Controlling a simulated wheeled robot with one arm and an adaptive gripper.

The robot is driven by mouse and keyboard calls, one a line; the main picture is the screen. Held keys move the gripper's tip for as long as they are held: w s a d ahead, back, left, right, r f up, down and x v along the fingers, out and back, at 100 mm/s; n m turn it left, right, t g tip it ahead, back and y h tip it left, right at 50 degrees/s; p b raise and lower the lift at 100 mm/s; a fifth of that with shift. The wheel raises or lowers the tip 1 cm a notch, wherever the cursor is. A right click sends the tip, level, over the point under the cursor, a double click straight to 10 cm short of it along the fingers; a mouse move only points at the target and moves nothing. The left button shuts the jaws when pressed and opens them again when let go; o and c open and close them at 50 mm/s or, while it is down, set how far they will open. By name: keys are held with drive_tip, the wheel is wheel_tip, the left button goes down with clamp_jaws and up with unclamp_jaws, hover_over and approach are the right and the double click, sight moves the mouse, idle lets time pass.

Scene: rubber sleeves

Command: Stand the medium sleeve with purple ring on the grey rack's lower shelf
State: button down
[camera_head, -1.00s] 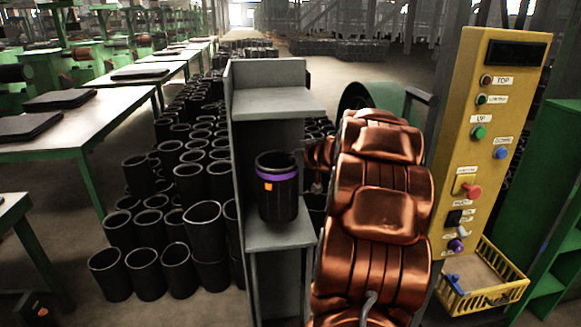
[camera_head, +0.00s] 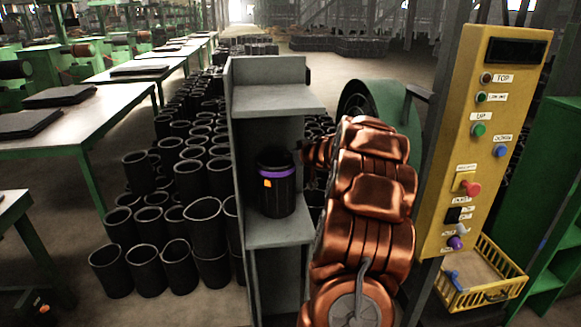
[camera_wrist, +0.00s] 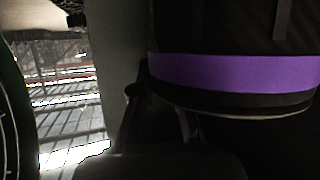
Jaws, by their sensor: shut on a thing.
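The black sleeve with the purple ring (camera_head: 276,195) is upright at the grey rack's lower shelf, below the upper shelf. An orange patch shows on its side. The grey rack's lower shelf (camera_head: 280,235) is bare in front of it. I cannot tell whether the sleeve's base touches the shelf. My gripper (camera_head: 302,163) reaches in from the right and is shut on the sleeve; the sleeve and shadow hide most of its fingers. In the wrist view the purple ring (camera_wrist: 235,73) is close at the upper right, and dark finger parts show at the centre.
The rack's upper shelf (camera_head: 275,100) is empty above the sleeve. Many plain black sleeves (camera_head: 165,225) stand on the floor to the left. A yellow control panel (camera_head: 480,140) and a yellow basket (camera_head: 482,275) are at the right, close to my arm.

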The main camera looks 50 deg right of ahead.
drive_tip(key=shift+w+d+f+b, duration=0.15)
drive_tip(key=shift+f+b, duration=0.25)
drive_tip(key=shift+f, duration=1.55)
drive_tip(key=c, duration=1.2)
unclamp_jaws()
drive_tip(key=shift+o, duration=0.2)
drive_tip(key=v, duration=1.2)
drive_tip(key=shift+f, duration=0.1)
